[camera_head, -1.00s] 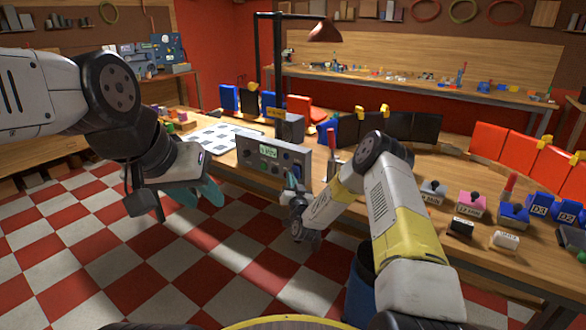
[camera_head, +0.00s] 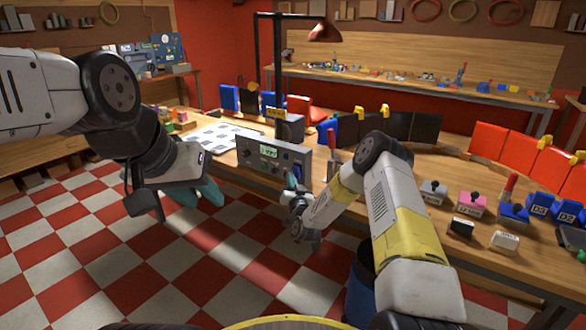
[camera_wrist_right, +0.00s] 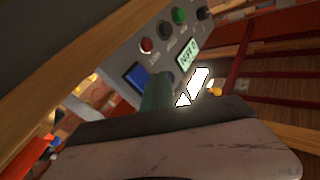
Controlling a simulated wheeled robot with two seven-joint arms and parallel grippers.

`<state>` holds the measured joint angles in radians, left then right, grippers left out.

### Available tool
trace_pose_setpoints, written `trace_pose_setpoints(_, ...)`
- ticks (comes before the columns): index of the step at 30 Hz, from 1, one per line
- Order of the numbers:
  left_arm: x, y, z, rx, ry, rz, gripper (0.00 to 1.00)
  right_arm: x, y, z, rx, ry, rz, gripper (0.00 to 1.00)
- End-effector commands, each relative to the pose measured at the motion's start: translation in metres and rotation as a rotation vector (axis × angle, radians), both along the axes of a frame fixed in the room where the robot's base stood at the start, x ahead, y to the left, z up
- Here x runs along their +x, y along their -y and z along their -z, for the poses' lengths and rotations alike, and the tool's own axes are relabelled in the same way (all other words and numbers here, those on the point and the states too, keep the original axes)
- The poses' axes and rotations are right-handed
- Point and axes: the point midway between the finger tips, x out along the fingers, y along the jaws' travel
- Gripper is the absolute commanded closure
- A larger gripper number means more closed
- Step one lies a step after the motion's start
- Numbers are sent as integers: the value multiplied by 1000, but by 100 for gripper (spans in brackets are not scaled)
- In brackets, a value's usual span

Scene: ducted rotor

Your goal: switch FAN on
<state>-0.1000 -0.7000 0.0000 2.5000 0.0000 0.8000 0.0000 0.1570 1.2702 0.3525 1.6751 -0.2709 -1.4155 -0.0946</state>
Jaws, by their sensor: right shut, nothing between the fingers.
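A grey control panel (camera_head: 250,152) stands at the front edge of the wooden bench. In the right wrist view the panel (camera_wrist_right: 115,62) shows tilted, with a blue square part (camera_wrist_right: 137,75), a red round control (camera_wrist_right: 147,45), a green one (camera_wrist_right: 179,15) and a lit display (camera_wrist_right: 187,55). I cannot read which control is marked FAN. My right gripper (camera_head: 294,178) is shut and empty, close to the panel's right end; its teal finger (camera_wrist_right: 155,92) hides part of the face by the blue part. Contact is unclear. My left gripper (camera_head: 207,191) hangs left of the panel, its jaw opening unclear.
A checkered sheet (camera_head: 212,141) lies on the bench left of the panel. A red-handled tool (camera_head: 331,140) stands just right of it. Stamps, blue blocks and red bins (camera_head: 488,140) fill the right side. A blue bin (camera_head: 361,290) stands on the floor.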

Motion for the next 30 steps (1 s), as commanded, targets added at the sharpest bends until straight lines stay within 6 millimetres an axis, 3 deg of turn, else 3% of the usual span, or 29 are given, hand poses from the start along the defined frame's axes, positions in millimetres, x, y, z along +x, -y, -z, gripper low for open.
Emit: trace_pose_setpoints(30, 0, 0, 0, 0, 0, 0, 64, 8, 6, -5, 0, 0, 0, 100)
